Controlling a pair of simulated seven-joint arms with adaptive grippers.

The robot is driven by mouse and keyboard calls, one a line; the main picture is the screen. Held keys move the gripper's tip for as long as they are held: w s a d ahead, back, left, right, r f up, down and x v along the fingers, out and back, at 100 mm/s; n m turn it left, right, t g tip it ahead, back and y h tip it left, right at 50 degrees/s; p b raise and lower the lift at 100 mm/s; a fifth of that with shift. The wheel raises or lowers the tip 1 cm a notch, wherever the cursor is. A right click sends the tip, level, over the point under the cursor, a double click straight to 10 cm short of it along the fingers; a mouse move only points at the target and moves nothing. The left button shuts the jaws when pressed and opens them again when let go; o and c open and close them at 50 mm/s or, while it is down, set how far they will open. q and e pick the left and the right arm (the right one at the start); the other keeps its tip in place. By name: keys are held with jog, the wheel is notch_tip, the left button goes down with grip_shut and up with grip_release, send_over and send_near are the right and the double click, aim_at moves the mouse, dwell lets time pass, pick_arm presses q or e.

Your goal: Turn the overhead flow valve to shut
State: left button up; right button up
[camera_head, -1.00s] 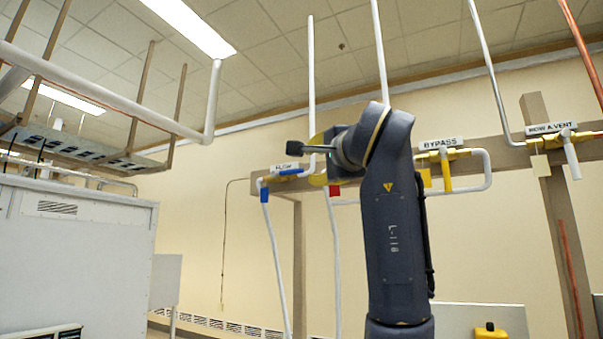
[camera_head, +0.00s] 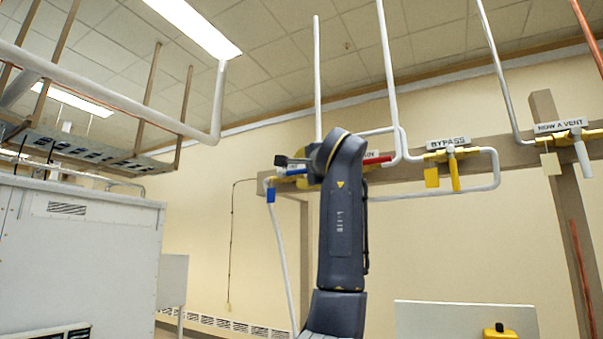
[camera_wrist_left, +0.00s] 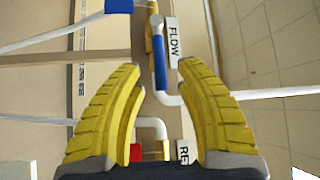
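The flow valve is a yellow body with a blue lever (camera_wrist_left: 160,62) beside a "FLOW" label (camera_wrist_left: 174,42). In the left wrist view the lever lies lengthwise along the brown beam. In the head view the blue lever (camera_head: 296,171) is partly covered by my arm and lies roughly level. My left gripper (camera_wrist_left: 160,66) has its yellow fingers spread wide, with the lever between the tips in the picture. I see no contact, and I cannot tell the depth gap. In the head view the fingers are mostly hidden behind my wrist.
A valve with a red lever (camera_head: 377,160) is close on the right, partly behind my arm. Farther right are the yellow bypass valve (camera_head: 452,170) and the vent valve (camera_head: 575,136). White pipes (camera_head: 387,80) rise around them. A large white cabinet (camera_head: 75,250) stands left.

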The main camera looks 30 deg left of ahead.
pick_arm(q)
jog(key=shift+x, duration=1.35)
jog(key=shift+c, duration=0.4)
grip_shut()
